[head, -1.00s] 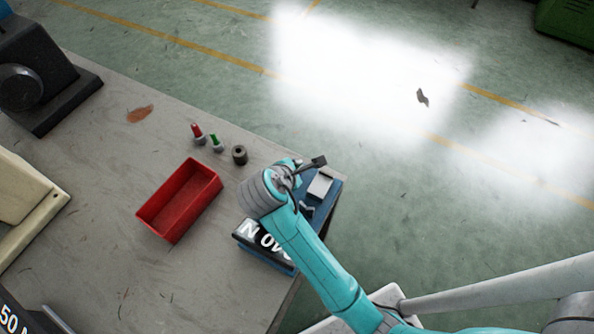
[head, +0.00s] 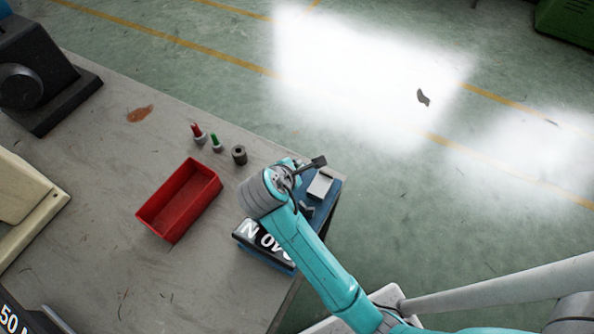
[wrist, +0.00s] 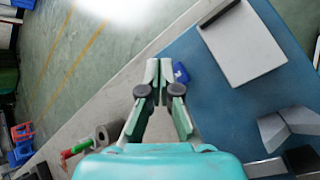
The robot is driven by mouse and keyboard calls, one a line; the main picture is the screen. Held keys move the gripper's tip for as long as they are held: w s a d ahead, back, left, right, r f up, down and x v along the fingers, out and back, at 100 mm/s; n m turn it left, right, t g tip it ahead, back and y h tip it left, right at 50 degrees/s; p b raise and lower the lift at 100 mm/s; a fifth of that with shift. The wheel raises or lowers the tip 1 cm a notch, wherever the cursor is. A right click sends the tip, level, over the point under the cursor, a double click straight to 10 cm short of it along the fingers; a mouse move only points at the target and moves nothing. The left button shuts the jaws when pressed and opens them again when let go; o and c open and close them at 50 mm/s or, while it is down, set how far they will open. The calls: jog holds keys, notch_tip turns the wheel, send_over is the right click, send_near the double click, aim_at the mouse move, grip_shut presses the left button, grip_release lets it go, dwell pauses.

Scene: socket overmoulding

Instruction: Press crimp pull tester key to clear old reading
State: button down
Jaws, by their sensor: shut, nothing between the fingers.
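The crimp pull tester (head: 328,196) is a blue unit at the right corner of the bench in the head view. Its black display (head: 258,238) shows large white characters, partly covered by my arm. In the wrist view its blue top (wrist: 222,75) fills the right side, with a pale block (wrist: 243,45) and grey clamp pieces (wrist: 275,132). A small bright blue key (wrist: 181,73) sits just right of my fingertips. My gripper (wrist: 159,72) is shut and empty, close to that key; I cannot tell if it touches. The head view hides the fingers behind my wrist.
A red tray (head: 180,202) stands left of the tester. A red-tipped piece (head: 198,132), a green-tipped piece (head: 216,143) and a dark cylinder (head: 239,155) stand behind it. A dark machine (head: 40,80) is at the far left. The bench edge lies just beyond the tester.

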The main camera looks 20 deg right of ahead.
jog(key=shift+f, duration=0.15)
dwell(0.3)
jog(key=shift+f, duration=0.25)
jog(key=shift+f, duration=0.5)
dwell(0.8)
jog(key=shift+r, duration=0.95)
jog(key=shift+r, duration=2.5)
jog(key=shift+s, duration=0.1)
